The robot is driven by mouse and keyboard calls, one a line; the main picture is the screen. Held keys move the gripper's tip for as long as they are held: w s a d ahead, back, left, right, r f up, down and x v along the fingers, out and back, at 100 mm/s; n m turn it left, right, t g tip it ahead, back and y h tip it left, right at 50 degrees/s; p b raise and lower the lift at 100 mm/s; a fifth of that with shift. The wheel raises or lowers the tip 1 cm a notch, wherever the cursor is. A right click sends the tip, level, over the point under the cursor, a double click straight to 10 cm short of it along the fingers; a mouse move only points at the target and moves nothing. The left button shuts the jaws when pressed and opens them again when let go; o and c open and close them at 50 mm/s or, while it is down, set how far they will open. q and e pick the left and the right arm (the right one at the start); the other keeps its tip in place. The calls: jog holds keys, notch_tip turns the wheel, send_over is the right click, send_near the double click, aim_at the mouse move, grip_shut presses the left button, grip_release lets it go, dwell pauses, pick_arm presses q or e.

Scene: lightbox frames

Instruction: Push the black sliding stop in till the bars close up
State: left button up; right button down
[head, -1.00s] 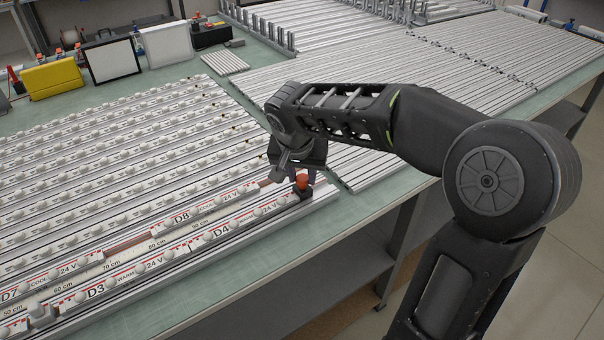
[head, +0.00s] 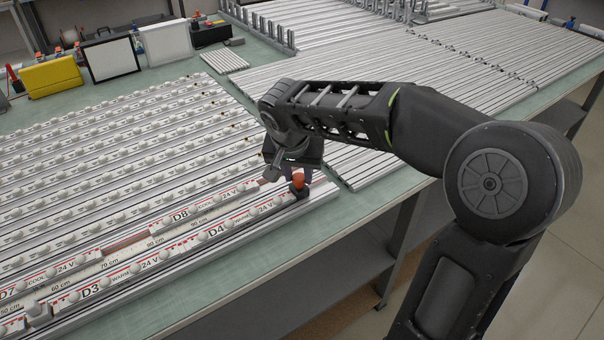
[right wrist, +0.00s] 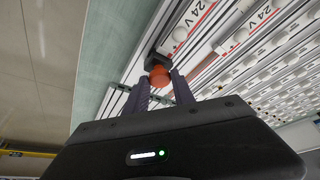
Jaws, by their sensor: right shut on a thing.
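The black sliding stop (head: 299,191) with its orange knob (head: 298,177) sits on the front rail, at the right end of the bar row. My right gripper (right wrist: 160,82) comes from above and is shut on the orange knob. The wrist view shows the stop's black body (right wrist: 154,61) beyond the fingers, close to a bar end; I cannot tell if they touch. The bar labelled D4 (head: 216,235) lies just left of the stop, and the bar labelled D3 (head: 89,292) lies further left in line. Any gap between these bars is too small to make out. My left gripper is out of view.
A grey block (head: 38,313) stands at the row's left. Behind lie bars D8 (head: 180,215) and several rows of lamp bars. The green table edge (head: 345,205) runs close in front. A yellow case (head: 52,77) stands at the back left.

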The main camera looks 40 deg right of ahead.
jog(key=shift+a+f, duration=0.15)
jog(key=shift+a, duration=0.7)
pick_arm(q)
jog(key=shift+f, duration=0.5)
pick_arm(e)
jog(key=c, duration=1.1)
grip_release()
jog(key=shift+r, duration=0.2)
jog(key=shift+o, duration=0.2)
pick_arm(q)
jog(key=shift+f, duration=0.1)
pick_arm(e)
jog(key=v, duration=0.7)
jog(key=shift+r, duration=0.35)
jog(key=shift+s, duration=0.1)
